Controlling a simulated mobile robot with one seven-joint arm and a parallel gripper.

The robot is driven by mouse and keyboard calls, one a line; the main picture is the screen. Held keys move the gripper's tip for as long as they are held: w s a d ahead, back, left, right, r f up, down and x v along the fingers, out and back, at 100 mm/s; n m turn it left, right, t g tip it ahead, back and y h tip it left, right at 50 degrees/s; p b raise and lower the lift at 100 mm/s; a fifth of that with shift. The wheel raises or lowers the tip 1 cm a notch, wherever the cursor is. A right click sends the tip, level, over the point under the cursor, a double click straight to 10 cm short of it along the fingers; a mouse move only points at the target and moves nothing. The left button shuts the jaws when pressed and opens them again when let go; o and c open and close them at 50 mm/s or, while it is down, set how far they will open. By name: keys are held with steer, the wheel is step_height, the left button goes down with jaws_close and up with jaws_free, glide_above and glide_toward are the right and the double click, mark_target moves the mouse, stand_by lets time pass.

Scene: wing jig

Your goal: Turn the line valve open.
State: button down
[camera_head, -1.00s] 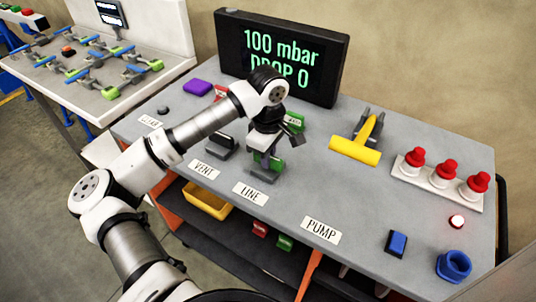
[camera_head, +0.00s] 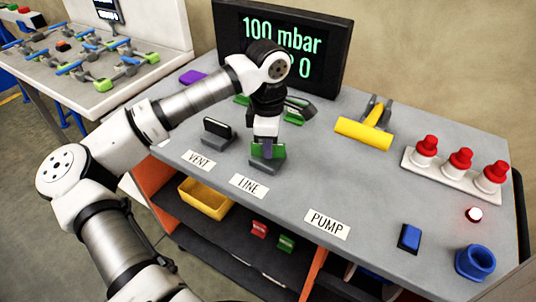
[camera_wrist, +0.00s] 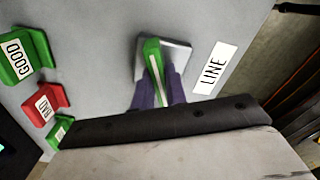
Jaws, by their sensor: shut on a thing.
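The line valve has a green handle (camera_head: 280,152) on a grey base (camera_head: 263,167), behind the LINE label (camera_head: 249,186). My gripper (camera_head: 267,147) points down over it, shut on the green handle. In the wrist view the handle (camera_wrist: 153,55) runs between the two purplish fingers of my gripper (camera_wrist: 157,94). The valve's pale base plate (camera_wrist: 178,56) lies beneath, next to the LINE label (camera_wrist: 214,68). The fingers partly hide the handle in the head view, so its exact angle is hard to tell there.
The vent valve (camera_head: 217,131) with a black handle stands left of the line valve. A yellow-handled tool (camera_head: 363,134), red knobs (camera_head: 461,160), a blue block (camera_head: 409,238) and a blue ring (camera_head: 475,262) are to the right. The screen (camera_head: 285,45) stands behind.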

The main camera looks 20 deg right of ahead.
steer(key=n+b, duration=0.6)
steer(key=shift+f, duration=0.2)
steer(key=n+b, duration=0.1)
steer(key=n, duration=0.2)
steer(key=n+b, duration=0.2)
steer(key=n, duration=0.1)
steer(key=shift+r+n, duration=0.2)
steer(key=shift+n, duration=0.1)
steer(key=c, duration=1.4)
jaws_free()
steer(key=shift+c, duration=0.2)
step_height(320, 180, up, 14)
steer(key=shift+f, duration=0.1)
